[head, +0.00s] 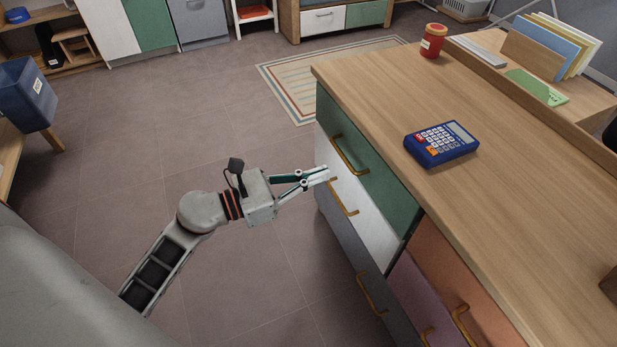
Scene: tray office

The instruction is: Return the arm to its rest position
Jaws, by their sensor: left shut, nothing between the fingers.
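My left gripper (322,174) is shut and empty. It is at the left side of the picture's middle, its fingertips pointing right at the drawer fronts, close to the handle of the white drawer (365,215). I cannot tell whether the fingertips touch that handle. My left arm comes in from the lower left, over the tiled floor. My right gripper is not in view.
A wooden-topped drawer cabinet (500,190) with coloured fronts and brass handles fills the right. The floor (130,150) left of the cabinet is clear. A blue bin (27,95) stands far left.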

